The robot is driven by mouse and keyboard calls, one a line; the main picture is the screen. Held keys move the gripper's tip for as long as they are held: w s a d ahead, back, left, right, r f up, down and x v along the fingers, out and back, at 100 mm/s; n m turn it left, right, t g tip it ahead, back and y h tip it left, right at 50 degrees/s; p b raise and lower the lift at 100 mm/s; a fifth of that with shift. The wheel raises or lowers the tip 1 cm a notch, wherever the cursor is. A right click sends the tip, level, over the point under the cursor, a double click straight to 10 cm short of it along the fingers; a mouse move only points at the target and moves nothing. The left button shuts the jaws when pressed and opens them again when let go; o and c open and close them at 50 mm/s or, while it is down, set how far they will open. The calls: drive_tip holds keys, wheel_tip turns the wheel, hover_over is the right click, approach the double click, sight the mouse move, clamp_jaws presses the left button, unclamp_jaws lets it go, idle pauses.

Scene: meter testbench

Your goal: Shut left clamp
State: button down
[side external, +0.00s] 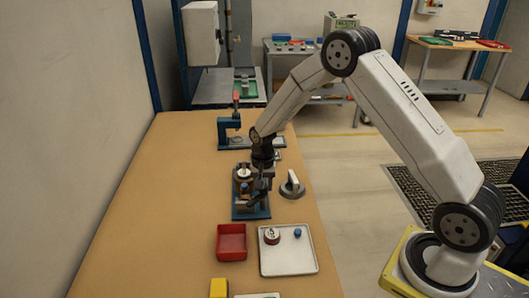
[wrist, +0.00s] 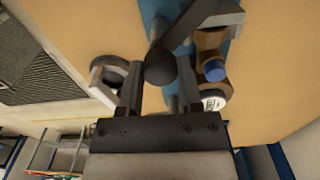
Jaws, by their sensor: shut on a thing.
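The nearer clamp, on a blue base (side external: 250,212), stands on the bench directly below my gripper (side external: 260,180). In the wrist view its blue base (wrist: 155,12) runs behind a dark lever (wrist: 205,18) that ends in a black ball knob (wrist: 160,68). My gripper (wrist: 158,88) is shut on this knob, a finger on either side. A blue-capped part (wrist: 214,72) and a white round face (wrist: 213,101) show beside the right finger. A second blue clamp (side external: 228,132) with an upright red-tipped handle (side external: 236,100) stands farther back. My gripper hides much of the nearer clamp in the side view.
A grey knob-like part (side external: 292,186) stands right of the nearer clamp. A red tray (side external: 231,254) and a white tray (side external: 290,268), holding a round red part and a small blue one, lie in front. The left of the bench (side external: 150,210) is clear.

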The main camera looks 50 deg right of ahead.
drive_tip(key=m, duration=0.4)
drive_tip(key=shift+m, duration=2.2)
drive_tip(key=shift+c, duration=1.4)
unclamp_jaws()
drive_tip(key=shift+r, duration=0.15)
drive_tip(key=shift+r, duration=3.75)
